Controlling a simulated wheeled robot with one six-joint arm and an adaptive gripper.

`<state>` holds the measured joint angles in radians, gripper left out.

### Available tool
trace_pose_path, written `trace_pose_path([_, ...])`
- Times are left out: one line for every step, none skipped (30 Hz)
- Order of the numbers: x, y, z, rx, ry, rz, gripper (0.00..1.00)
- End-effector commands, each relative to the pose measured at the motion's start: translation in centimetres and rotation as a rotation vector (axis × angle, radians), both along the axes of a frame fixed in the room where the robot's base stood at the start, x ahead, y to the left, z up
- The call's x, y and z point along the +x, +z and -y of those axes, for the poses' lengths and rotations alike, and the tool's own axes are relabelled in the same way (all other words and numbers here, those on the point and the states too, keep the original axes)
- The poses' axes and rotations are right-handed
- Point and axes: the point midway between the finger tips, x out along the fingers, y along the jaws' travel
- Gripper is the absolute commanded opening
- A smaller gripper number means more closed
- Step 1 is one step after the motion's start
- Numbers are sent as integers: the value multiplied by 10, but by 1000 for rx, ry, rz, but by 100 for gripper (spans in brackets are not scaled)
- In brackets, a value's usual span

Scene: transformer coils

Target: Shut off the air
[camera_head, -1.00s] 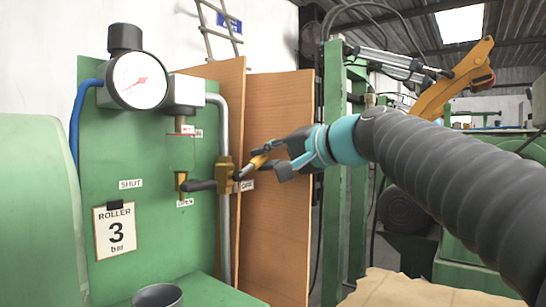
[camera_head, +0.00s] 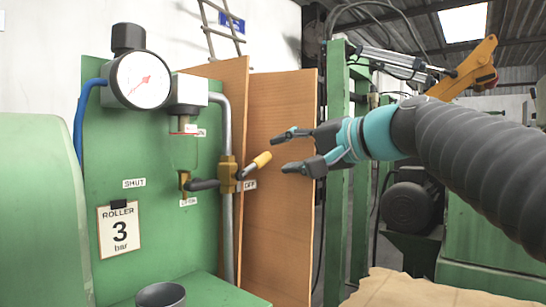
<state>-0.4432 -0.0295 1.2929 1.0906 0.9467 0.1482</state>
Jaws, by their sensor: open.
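A brass valve (camera_head: 228,174) sits on the vertical steel pipe at the right of the green panel. Its yellow-tipped lever (camera_head: 258,162) points right and slightly up, above a white label (camera_head: 249,185) reading OFF. My gripper (camera_head: 285,151) is open and empty just right of the lever tip, its fingers apart and pointing left. No contact with the lever shows. A round pressure gauge (camera_head: 143,79) with a red needle hangs at the upper left beside a grey regulator block (camera_head: 188,90).
A SHUT label (camera_head: 134,183) and a card (camera_head: 119,230) reading "ROLLER 3 bar" are on the panel. A dark cup (camera_head: 160,295) stands below. Wooden boards (camera_head: 278,215) stand behind the valve, with a green post (camera_head: 335,200) to their right.

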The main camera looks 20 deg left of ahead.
Motion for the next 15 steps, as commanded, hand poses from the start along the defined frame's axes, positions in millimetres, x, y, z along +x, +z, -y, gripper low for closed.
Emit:
trace_pose_path([-3,2,12,0,-4,2,45])
trace_pose_path([-5,3,17,0,-4,1,45])
trace_pose_path([-7,5,25,1,-4,0,45])
trace_pose_path([-9,6,30,1,-4,0,45])
trace_pose_path([-10,7,35,0,-4,1,45])
trace_pose_path([-13,8,41,0,-3,1,45])
trace_pose_path([-14,8,45,0,-3,1,45])
trace_pose_path([-15,9,49,-1,-3,0,45])
trace_pose_path([-16,10,53,0,-1,-1,45])
trace_pose_path([-17,11,56,0,-1,0,45])
trace_pose_path([-18,11,58,0,-1,0,45])
trace_pose_path([-19,12,61,0,-1,0,45])
trace_pose_path([-20,12,63,0,0,0,45])
trace_pose_path([-20,12,64,0,0,0,45])
trace_pose_path([-21,12,65,0,1,0,45])
